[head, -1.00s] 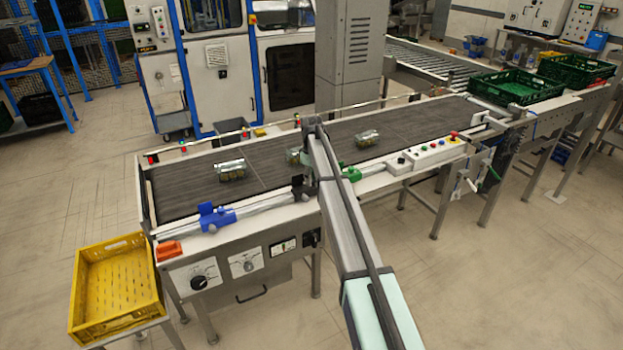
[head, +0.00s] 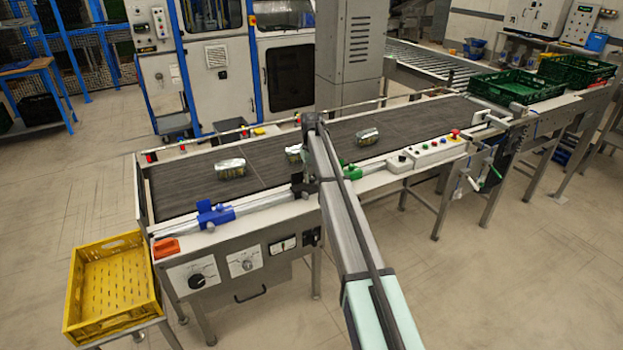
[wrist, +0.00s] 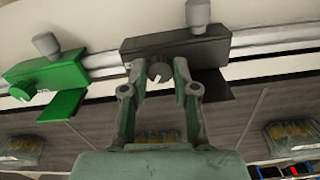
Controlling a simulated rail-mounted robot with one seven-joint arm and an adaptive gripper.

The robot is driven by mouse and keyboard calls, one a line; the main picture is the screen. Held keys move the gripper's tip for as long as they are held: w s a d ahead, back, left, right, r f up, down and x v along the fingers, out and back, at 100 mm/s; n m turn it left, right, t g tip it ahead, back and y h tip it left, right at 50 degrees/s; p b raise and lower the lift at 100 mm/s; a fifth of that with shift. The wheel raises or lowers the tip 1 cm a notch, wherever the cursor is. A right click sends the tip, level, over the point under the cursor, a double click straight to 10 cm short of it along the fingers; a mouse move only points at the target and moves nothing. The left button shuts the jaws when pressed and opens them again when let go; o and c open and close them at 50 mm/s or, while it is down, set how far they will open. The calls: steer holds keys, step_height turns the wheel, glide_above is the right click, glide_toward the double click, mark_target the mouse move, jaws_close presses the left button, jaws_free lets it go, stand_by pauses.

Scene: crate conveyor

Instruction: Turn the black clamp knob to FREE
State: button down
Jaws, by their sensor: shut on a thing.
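The black clamp (wrist: 205,49) sits on a pale rail in the wrist view, with a grey knob (wrist: 198,12) on its far side. Its round black knob (wrist: 158,68) has a white pointer mark and lies between the fingertips of my gripper (wrist: 159,72). My gripper is shut on this knob. I see no readable FREE label. In the head view the black clamp (head: 298,186) shows partly at the belt's near edge, left of my arm. My gripper is hidden there behind the arm.
A green clamp (wrist: 50,74) is beside the black one on the rail. A blue clamp (head: 215,214) is further left. Several clear packs lie on the dark belt (head: 190,187), one pack (head: 231,168) at left. A yellow crate (head: 72,305) stands at the front left.

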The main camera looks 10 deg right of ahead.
steer(key=m+b, duration=0.1)
steer(key=m, duration=0.4)
steer(key=shift+f+m, duration=0.1)
steer(key=shift+m, duration=0.2)
steer(key=m+b, duration=0.1)
steer(key=m, duration=0.4)
steer(key=shift+m, duration=0.3)
steer(key=c, duration=0.9)
jaws_free()
steer(key=shift+w+r, duration=0.1)
steer(key=shift+r, duration=0.15)
